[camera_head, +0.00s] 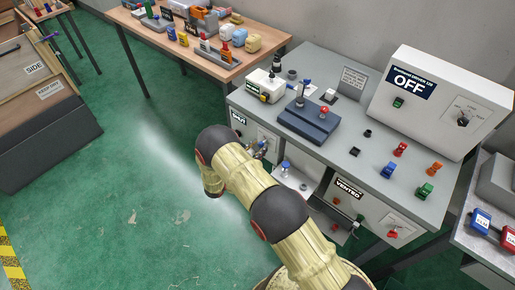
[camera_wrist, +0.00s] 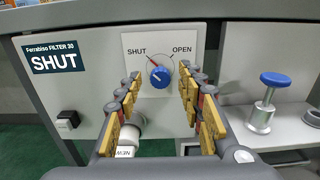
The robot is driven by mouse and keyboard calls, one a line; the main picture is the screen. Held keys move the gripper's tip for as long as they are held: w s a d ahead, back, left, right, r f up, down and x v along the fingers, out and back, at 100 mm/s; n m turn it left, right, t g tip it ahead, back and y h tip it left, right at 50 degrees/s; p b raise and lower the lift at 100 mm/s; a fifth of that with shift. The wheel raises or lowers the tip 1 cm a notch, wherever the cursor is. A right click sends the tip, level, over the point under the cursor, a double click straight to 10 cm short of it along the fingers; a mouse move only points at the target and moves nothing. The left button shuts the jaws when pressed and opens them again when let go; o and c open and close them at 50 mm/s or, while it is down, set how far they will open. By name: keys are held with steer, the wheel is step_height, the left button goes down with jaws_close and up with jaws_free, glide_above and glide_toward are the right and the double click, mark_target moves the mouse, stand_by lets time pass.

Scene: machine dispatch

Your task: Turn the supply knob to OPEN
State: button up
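The supply knob (camera_wrist: 160,77) is a round blue dial with a light pointer mark, on a pale plate (camera_wrist: 135,42) lettered SHUT at left and OPEN at right. A red line points from the knob up toward SHUT. My gripper (camera_wrist: 158,92) is open in the wrist view, one finger on each side of the knob, with a gap showing on both sides. In the head view, my gripper (camera_head: 258,148) is at the left front of the grey bench, partly hidden by my arm. The knob cannot be made out there.
A white fitting (camera_wrist: 128,137) lies below the knob, partly behind my left finger. A blue-topped metal post (camera_wrist: 268,100) stands at right. The green floor left of the bench is clear.

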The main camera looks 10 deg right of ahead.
steer(key=shift+c, duration=0.9)
steer(key=c, duration=0.8)
jaws_close()
steer(key=shift+f+m+b, duration=0.1)
steer(key=shift+m+b, duration=0.2)
steer(key=m+b, duration=0.2)
steer(key=shift+m, duration=0.4)
steer(key=m+b, duration=0.4)
steer(key=m, duration=0.1)
steer(key=shift+f, duration=0.1)
steer(key=m+b, duration=0.3)
steer(key=m, duration=0.2)
steer(key=shift+s+m+b, duration=0.1)
steer(key=shift+m+b, duration=1.85)
steer(key=shift+m, duration=0.25)
